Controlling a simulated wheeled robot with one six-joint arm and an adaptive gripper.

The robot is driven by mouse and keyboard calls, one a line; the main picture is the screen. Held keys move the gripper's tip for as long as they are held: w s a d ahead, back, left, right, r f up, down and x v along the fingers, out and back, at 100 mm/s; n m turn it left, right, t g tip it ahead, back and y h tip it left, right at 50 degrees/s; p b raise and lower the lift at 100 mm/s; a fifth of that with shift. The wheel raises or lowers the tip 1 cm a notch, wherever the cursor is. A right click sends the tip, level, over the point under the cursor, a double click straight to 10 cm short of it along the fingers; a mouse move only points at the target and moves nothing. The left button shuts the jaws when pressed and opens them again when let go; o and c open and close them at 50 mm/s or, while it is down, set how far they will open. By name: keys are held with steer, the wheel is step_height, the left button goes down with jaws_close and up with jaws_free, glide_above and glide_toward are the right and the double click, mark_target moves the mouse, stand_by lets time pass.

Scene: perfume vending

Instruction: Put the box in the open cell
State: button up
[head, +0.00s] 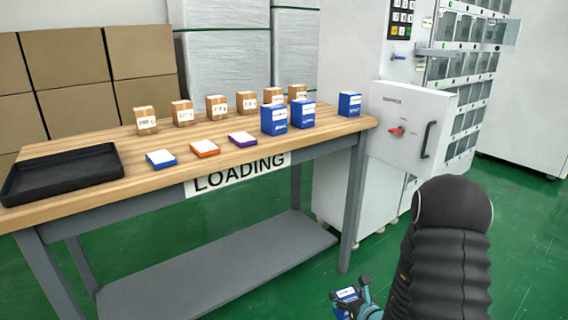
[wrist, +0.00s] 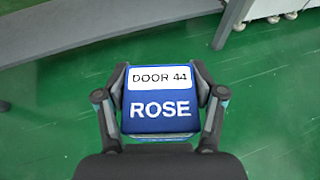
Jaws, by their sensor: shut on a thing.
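My gripper (wrist: 160,105) is shut on a blue box (wrist: 160,118), one finger on each side. In the wrist view its top reads "DOOR 44" on a white label and "ROSE" below. In the head view the held box (head: 347,294) shows at the bottom, above the green floor and in front of the table, partly hidden by my gripper (head: 350,300). The vending machine (head: 465,75) stands at the right back with rows of cells. One cell door (head: 500,32) near the top appears swung outward. The cell behind it is too small to read.
A wooden loading table (head: 75,205) holds a black tray (head: 62,174), several brown boxes (head: 216,107), three blue boxes (head: 273,119) and flat cards (head: 205,148). A white panel with a red switch (head: 412,128) juts out beside the table. Green floor (head: 530,230) is clear at right.

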step_height(320, 180, up, 12)
steer(key=w+a, duration=0.2)
steer(key=shift+m+h, duration=0.3)
steer(key=shift+w+a+r, duration=0.1)
steer(key=shift+a, duration=0.05)
